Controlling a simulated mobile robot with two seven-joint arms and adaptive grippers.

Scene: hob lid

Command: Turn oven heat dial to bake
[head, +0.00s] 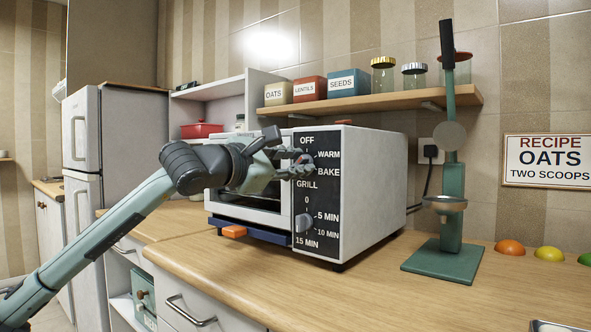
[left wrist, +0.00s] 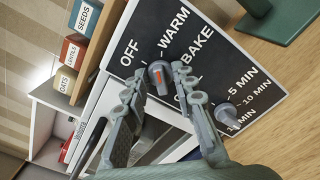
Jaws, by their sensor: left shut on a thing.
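The white oven (head: 372,185) stands on the wooden counter with a black control panel on its front right. I cannot tell which label the mark points to. My left gripper (head: 300,165) reaches across the oven front and is shut on this dial. In the left wrist view its fingers (left wrist: 157,80) lie on either side of the knob. In the head view the fingers mostly hide the dial. My right gripper is not in view.
The timer dial (head: 304,218) is just below on the same panel. A green dispenser stand (head: 452,205) is right of the oven. A shelf (head: 380,101) with tins and jars is above.

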